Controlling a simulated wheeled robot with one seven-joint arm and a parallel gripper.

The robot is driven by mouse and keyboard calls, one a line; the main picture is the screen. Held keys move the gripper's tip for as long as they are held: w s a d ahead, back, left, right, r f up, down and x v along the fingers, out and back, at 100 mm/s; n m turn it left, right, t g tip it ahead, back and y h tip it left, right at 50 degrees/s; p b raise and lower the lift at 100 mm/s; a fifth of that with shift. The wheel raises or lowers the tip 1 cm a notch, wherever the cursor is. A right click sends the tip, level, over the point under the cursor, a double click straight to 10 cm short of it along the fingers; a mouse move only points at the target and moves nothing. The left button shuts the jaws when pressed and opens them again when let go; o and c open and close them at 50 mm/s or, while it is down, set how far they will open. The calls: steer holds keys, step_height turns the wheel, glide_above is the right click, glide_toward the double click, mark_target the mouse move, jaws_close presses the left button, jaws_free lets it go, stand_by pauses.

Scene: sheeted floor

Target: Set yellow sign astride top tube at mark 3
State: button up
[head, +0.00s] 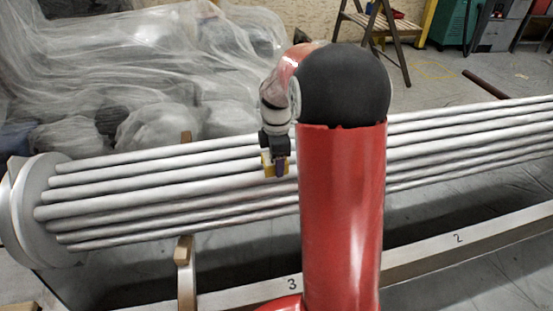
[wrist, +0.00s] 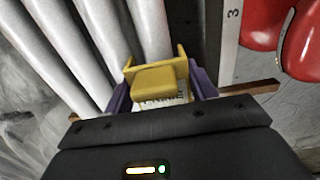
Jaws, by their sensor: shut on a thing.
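The yellow sign (wrist: 158,77) is between the purple fingers of my gripper (wrist: 160,90) in the wrist view. My gripper is shut on it. In the head view my gripper (head: 275,165) points down in front of the tube bundle, with a bit of the yellow sign (head: 267,161) showing. The grey tubes (head: 150,184) run from a round end plate at left toward the upper right. In the wrist view the tubes (wrist: 100,25) lie just beyond the sign; whether it touches one is unclear. Mark 3 (head: 292,284) is on the pale rail; it also shows in the wrist view (wrist: 232,14).
The round end plate (head: 20,210) closes the bundle at left. A wooden support (head: 185,265) stands under the tubes. The pale rail (head: 430,250) also bears mark 2 (head: 458,238). Plastic-sheeted heaps (head: 130,60) lie behind; a wooden stool (head: 385,30) stands farther back.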

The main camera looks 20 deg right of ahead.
steer(key=shift+f, duration=0.25)
steer(key=shift+f+b, duration=0.6)
steer(key=shift+f, duration=0.15)
steer(key=shift+r, duration=0.1)
steer(key=shift+r+p, duration=2)
steer(key=shift+r, duration=1.45)
